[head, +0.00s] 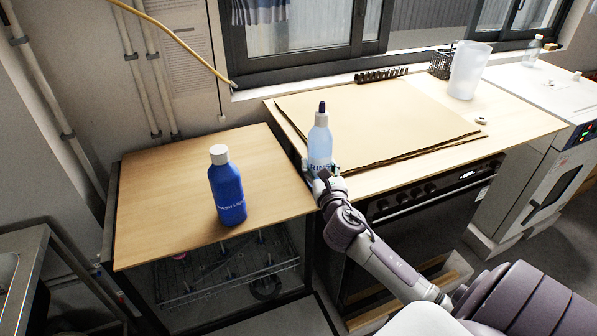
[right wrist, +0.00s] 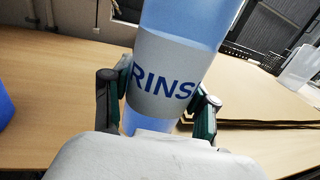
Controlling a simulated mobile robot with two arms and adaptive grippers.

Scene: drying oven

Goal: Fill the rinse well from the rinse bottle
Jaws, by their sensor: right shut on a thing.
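The rinse bottle (head: 320,140) is pale blue and translucent, with a dark blue tip and a white label. My right gripper (head: 320,168) is shut on its lower part, by the seam between the two worktops. The bottle is about upright in the head view. In the right wrist view the gripper's two fingers press on both sides of the label, which reads "RINS" (right wrist: 162,78). I cannot tell whether the bottle's base touches a surface. I cannot make out the rinse well in either view. My left gripper is out of view.
A dark blue wash liquid bottle (head: 228,190) with a white cap stands on the left worktop (head: 160,215). Below is a glass-fronted machine with a rack (head: 225,270).

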